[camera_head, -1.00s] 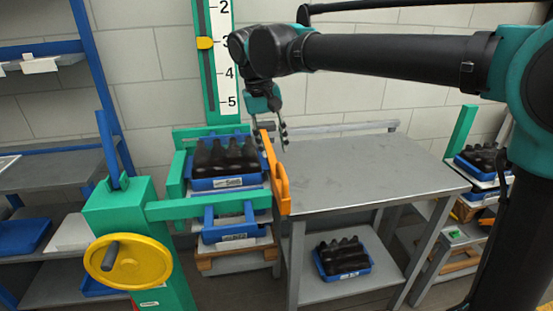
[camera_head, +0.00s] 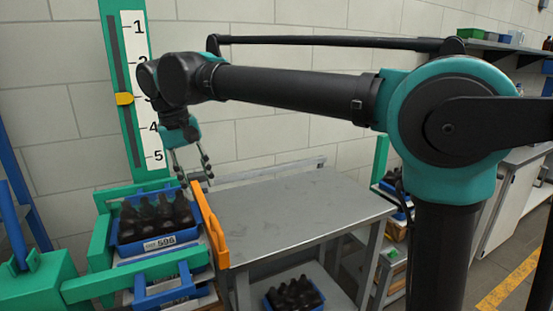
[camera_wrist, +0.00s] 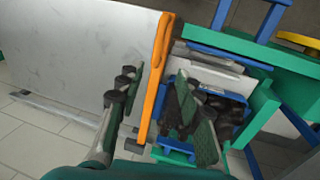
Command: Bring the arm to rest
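My arm stretches across the upper head view from the right, and its end hangs down on the left. My gripper (camera_head: 195,178) points down near the orange bar (camera_head: 212,232), above the gap between the blue crate of dark bottles (camera_head: 160,243) and the grey table. Its two fingers are apart with nothing held between them. In the wrist view my gripper (camera_wrist: 156,82) shows its fingers spread, with the orange bar (camera_wrist: 154,100) seen beyond and between them. The crate with bottles (camera_wrist: 222,92) lies partly behind the right finger.
The grey table (camera_head: 290,215) has a clear top. A lower crate of bottles (camera_head: 293,296) sits on its shelf. A green post with a number scale (camera_head: 140,90) stands behind the crate. A green frame (camera_head: 85,285) surrounds the crate. Another bench stands at the right.

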